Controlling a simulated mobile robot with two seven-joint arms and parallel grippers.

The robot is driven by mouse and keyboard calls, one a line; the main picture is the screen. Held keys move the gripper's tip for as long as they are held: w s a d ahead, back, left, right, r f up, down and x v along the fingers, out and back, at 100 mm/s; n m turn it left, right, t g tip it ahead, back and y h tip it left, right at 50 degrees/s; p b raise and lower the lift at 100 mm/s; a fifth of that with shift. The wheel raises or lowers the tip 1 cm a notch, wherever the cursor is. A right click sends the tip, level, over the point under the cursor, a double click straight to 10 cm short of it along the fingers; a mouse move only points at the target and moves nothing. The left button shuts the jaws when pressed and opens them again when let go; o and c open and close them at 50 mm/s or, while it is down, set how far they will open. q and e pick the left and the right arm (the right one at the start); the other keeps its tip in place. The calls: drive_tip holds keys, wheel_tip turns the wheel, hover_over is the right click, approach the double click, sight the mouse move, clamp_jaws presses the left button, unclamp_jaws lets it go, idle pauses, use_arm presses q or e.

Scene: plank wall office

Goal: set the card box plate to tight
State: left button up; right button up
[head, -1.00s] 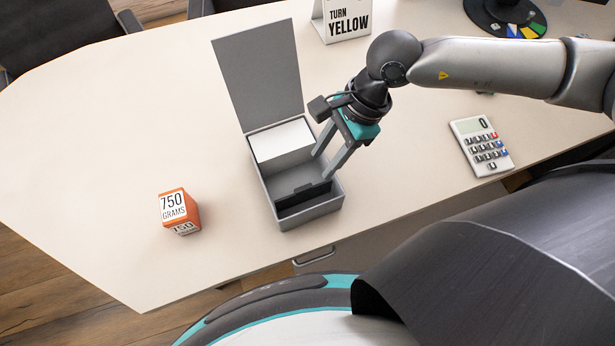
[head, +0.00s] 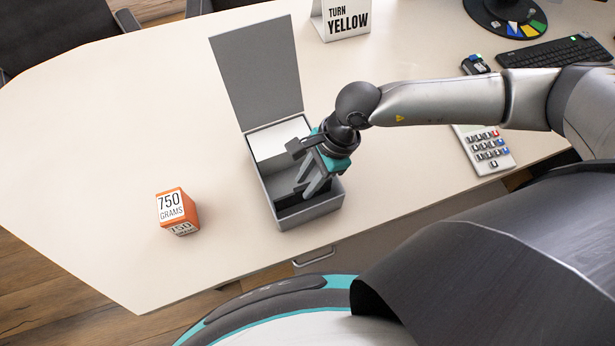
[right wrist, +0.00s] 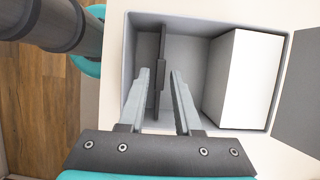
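The grey card box (head: 317,212) stands open on the desk, its lid (head: 258,72) tipped up at the back. A white card stack (head: 279,140) fills its far part; the stack (right wrist: 243,80) is on the right in the right wrist view. A thin grey plate (right wrist: 162,75) stands across the box, apart from the stack, with an empty gap between. My right gripper (head: 303,194) reaches down into the box, fingers apart. In the right wrist view its fingertips (right wrist: 160,72) appear on either side of the plate; contact is not clear. My left gripper is not in view.
An orange 750 grams block (head: 177,211) stands left of the box. A calculator (head: 487,150) lies to the right, partly behind my right arm. A "turn yellow" sign (head: 346,17) and a keyboard (head: 541,55) are farther back.

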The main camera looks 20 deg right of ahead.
clamp_jaws()
idle(1.1)
